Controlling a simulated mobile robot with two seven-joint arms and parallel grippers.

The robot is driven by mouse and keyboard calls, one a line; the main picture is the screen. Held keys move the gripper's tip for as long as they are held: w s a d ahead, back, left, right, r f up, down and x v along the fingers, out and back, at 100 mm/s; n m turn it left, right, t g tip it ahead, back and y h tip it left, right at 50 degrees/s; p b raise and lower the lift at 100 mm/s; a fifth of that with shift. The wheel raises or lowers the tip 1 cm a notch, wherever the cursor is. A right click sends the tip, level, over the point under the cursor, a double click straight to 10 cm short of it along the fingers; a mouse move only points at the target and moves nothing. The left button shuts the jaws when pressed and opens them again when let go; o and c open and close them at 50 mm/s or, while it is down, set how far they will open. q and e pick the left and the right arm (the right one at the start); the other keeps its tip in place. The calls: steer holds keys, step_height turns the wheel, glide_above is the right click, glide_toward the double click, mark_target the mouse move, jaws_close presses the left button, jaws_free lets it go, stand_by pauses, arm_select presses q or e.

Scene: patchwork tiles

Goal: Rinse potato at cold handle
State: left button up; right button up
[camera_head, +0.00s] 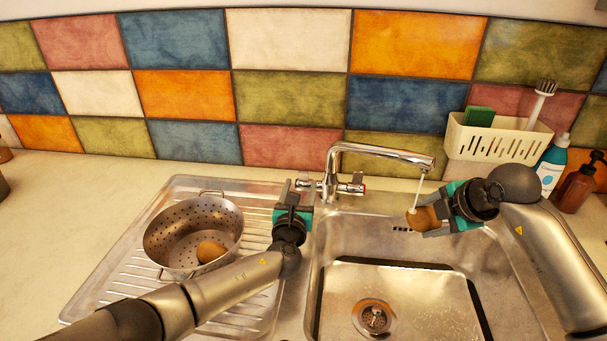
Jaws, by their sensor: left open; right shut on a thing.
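A brown potato (421,218) is in the jaws of my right gripper (428,220), above the right part of the sink (330,240). A thin stream of water from the tap (385,152) falls onto the potato. The tap has a handle on each side; the right handle (354,186) shows a reddish end, and the left handle (303,184) is beside my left gripper (299,190). My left gripper is open with its fingers near the left handle; whether they touch it I cannot tell. Another potato (210,251) lies in a metal colander (165,240).
The colander stands on the ribbed drainboard (105,290) left of the sink. A cream caddy (470,140) with a green sponge (479,116) and a brush (541,95) hangs on the tiled wall. A blue bottle (551,165) and a brown bottle (576,188) stand at right.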

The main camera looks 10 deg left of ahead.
mark_target(303, 175)
arm_select(q)
steer(key=shift+w, duration=1.55)
steer(key=shift+w+f, duration=0.15)
steer(key=shift+w, duration=1.3)
steer(key=shift+a, duration=0.1)
jaws_close()
